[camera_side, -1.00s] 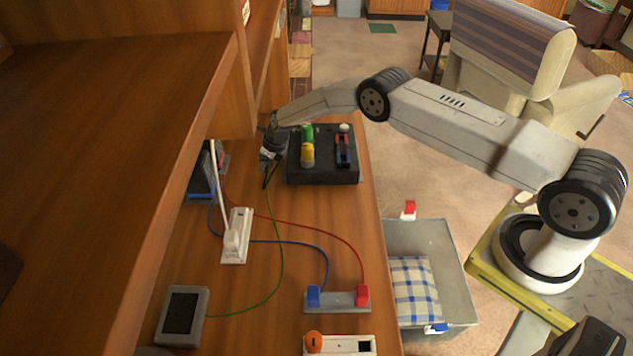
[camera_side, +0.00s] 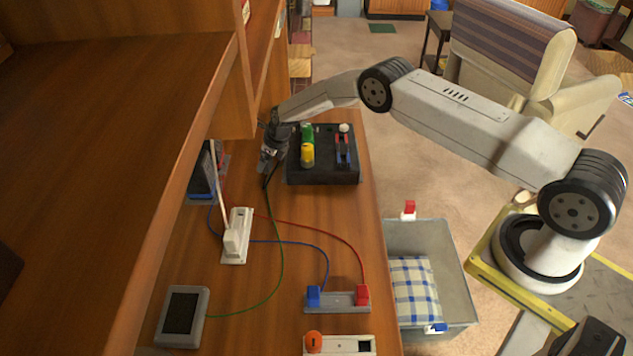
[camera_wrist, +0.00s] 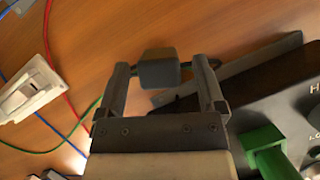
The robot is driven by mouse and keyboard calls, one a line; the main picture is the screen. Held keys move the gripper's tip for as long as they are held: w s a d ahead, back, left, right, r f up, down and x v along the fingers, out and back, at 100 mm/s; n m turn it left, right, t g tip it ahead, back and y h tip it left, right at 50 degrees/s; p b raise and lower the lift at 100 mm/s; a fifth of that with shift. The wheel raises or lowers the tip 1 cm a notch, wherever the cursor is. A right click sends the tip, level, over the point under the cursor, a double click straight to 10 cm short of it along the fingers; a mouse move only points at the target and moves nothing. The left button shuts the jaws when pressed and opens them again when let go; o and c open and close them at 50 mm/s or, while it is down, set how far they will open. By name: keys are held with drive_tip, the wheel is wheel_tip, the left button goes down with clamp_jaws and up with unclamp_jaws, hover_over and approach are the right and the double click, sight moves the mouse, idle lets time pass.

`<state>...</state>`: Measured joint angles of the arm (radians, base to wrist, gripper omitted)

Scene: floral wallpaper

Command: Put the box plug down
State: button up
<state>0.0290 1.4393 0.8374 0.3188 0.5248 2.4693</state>
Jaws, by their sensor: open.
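The box plug (camera_wrist: 158,68) is a small dark grey block in the wrist view. It sits between the two fingertips of my gripper (camera_wrist: 162,82), with a visible gap on each side. The green cable (camera_wrist: 82,122) runs up toward the left finger and is hidden behind it; its join to the plug cannot be seen. In the side view my gripper (camera_side: 267,170) points down close above the wooden desk, just left of the black control box. The plug is too small and dark there to make out.
The black control box (camera_side: 323,175) with green, yellow, blue and red parts stands close right of my gripper. A white socket strip (camera_side: 236,250) and a grey screen unit (camera_side: 182,315) lie nearer the camera. Red and blue cables cross the desk. A grey bin (camera_side: 455,270) is beyond its edge.

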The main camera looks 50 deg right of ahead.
drive_tip(key=v, duration=1)
drive_tip(key=shift+r, duration=0.35)
drive_tip(key=shift+s, duration=0.2)
idle(0.4)
drive_tip(key=s+r+n+h, duration=0.1)
drive_tip(key=s+r+n, duration=0.4)
drive_tip(key=s+n, duration=0.35)
drive_tip(key=s+r+n, duration=0.5)
drive_tip(key=s+n, duration=0.3)
drive_tip(key=n, duration=0.1)
drive_tip(key=s+r+n+g, duration=0.1)
drive_tip(key=s+r+n, duration=0.1)
drive_tip(key=s+n, duration=1.2)
drive_tip(key=s, duration=0.3)
drive_tip(key=shift+s+a+r+g+h, duration=0.2)
drive_tip(key=shift+a+r+g+h, duration=0.1)
drive_tip(key=shift+h, duration=0.1)
